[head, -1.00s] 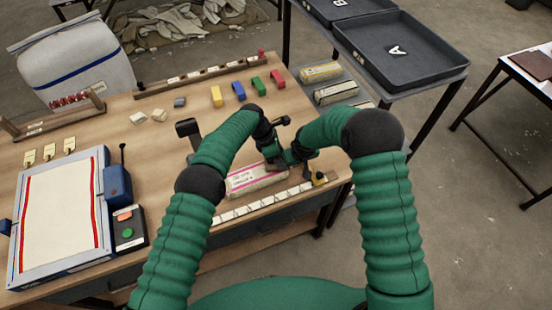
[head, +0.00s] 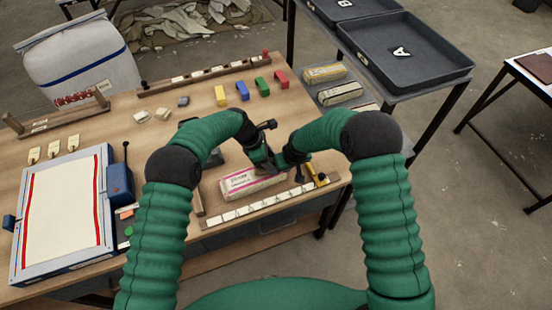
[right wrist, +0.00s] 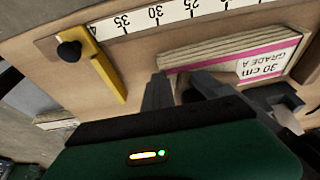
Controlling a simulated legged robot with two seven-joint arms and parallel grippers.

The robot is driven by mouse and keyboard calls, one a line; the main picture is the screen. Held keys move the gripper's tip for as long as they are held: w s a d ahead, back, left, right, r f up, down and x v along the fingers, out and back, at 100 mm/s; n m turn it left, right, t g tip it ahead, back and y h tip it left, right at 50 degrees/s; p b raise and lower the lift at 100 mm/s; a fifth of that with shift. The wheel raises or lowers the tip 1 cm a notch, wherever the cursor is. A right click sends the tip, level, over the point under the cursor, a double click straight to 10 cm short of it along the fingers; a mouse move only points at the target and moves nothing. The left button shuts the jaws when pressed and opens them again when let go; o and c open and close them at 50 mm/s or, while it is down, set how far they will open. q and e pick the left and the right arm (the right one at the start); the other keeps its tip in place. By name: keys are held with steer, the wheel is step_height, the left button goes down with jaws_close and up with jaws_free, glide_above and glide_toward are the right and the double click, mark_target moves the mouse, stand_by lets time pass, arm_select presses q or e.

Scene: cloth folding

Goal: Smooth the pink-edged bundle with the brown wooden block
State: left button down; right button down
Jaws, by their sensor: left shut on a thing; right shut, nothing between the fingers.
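The pink-edged bundle (head: 245,184) lies flat on the workbench behind a ruler strip. Its pale strips, pink line and "30 cm GRADE A" label show in the right wrist view (right wrist: 215,48). My left gripper (head: 263,163) is shut and low over the bundle's far right part. What it holds is mostly hidden by the fingers; I cannot clearly make out the brown wooden block there. My right gripper (head: 298,174) is shut and empty at the bundle's right end. Its dark fingers (right wrist: 180,88) show beside the bundle in the right wrist view.
The ruler strip (head: 265,206) runs along the bench's front edge, with a yellow stop (head: 318,173) at its right end. Coloured blocks (head: 242,91) stand behind. A framed cream panel (head: 62,215) is at left. Trays (head: 440,72) stand beyond the bench at right.

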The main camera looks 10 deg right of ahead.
arm_select(q)
steer(key=shift+s+a+f, duration=0.1)
steer(key=shift+a, duration=0.6)
steer(key=shift+r, duration=2.95)
arm_select(e)
steer(key=shift+w+d, duration=0.1)
steer(key=shift+d, duration=0.1)
steer(key=shift+r, duration=0.1)
